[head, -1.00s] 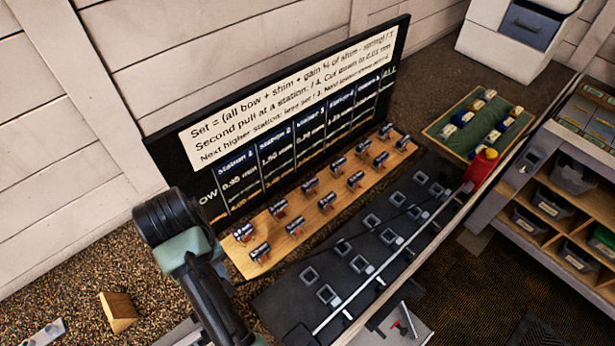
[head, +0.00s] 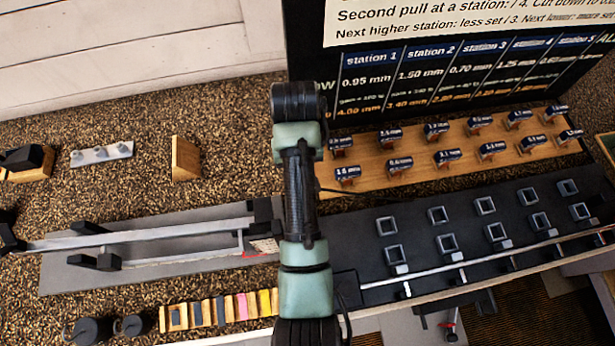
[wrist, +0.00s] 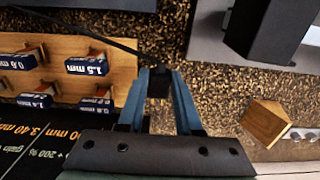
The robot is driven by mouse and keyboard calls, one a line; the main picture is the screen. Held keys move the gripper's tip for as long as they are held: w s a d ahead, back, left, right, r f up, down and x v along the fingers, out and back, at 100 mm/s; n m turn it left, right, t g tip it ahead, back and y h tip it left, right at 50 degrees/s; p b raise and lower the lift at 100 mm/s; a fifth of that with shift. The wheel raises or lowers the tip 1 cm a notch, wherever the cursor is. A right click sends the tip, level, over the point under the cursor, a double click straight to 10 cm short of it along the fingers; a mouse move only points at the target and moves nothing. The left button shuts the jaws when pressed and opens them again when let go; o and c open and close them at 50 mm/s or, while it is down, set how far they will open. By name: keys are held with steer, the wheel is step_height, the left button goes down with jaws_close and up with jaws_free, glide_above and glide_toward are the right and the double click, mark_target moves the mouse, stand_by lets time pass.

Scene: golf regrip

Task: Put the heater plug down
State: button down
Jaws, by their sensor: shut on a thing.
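The heater plug (wrist: 159,83) is a small black block in the wrist view. My gripper (wrist: 160,78) is shut on it, with one blue-grey finger on each side. A thin black cable (wrist: 92,33) runs from near the plug toward the upper left. Speckled brown bench surface (wrist: 215,90) shows around the plug. I cannot tell how high the plug is above it. In the head view my arm hides the gripper and plug; a piece of cable (head: 345,192) shows to the arm's right.
A wooden board with several labelled tags (head: 440,178) lies right of the arm. A wooden wedge (head: 185,158) stands at left, with a small grey bracket (head: 100,154) beyond it. A long grey fixture (head: 150,245) lies in front. Speckled bench between wedge and arm (head: 235,150) is clear.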

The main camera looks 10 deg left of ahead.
step_height(320, 180, down, 3)
steer(key=shift+r, duration=0.2)
steer(key=shift+f+p, duration=0.3)
steer(key=shift+f, duration=1.8)
steer(key=c, duration=0.6)
jaws_free()
steer(key=shift+f, duration=0.1)
